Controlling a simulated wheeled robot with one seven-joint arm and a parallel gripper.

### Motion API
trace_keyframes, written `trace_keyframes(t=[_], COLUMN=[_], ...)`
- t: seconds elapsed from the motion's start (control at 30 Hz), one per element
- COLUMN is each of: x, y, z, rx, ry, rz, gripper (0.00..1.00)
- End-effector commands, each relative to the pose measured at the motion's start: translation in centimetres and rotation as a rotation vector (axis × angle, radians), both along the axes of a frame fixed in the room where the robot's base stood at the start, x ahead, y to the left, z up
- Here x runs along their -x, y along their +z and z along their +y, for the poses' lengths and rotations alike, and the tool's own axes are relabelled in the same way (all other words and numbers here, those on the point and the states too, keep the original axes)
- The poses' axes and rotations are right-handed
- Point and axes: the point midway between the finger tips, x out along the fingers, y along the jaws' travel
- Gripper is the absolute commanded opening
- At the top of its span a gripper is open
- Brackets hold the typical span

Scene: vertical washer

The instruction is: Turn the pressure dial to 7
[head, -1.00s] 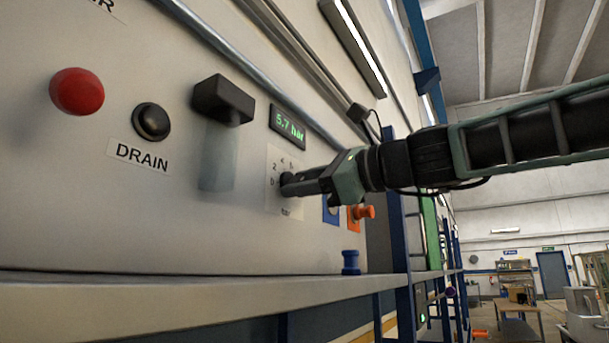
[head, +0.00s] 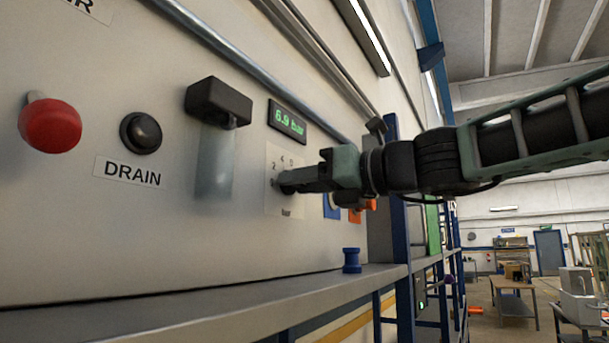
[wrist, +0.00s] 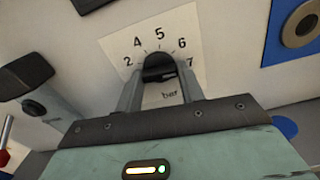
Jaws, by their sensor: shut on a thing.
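The pressure dial (wrist: 159,68) is a black knob on a pale square scale plate (wrist: 190,42). In the wrist view the plate shows the marks 2, 4, 5, 6 and 7 and the word "bar". My gripper (wrist: 160,84) is shut on the dial, one finger on each side of it. In the head view my gripper (head: 290,182) reaches in from the right and hides most of the dial. The green display (head: 287,121) above the plate appears to read 6.9 bar. The knob's pointer cannot be made out.
Orange parts sit right of the plate.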

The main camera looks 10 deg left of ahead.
Motion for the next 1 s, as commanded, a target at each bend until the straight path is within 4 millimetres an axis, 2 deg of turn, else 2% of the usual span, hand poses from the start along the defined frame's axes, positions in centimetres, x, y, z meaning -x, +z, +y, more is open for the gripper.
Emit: trace_keyframes(t=[0.27, 0.73, 0.77, 0.8, 0.83, 1.0], x=[-0.05, -0.03, -0.02, -0.02, -0.02, 0.01], y=[-0.24, -0.32, -0.32, -0.31, -0.29, -0.18], z=[0.00, 0.03, 0.04, 0.04, 0.03, 0.03], rx=[-0.022, -0.025, -0.025, -0.026, -0.026, -0.026], ry=[-0.001, 0.001, 0.001, 0.000, 0.000, 0.000], rz=[0.074, 0.087, 0.087, 0.085, 0.085, 0.084], gripper=[0.15, 0.15, 0.44, 0.55, 0.60, 0.60])
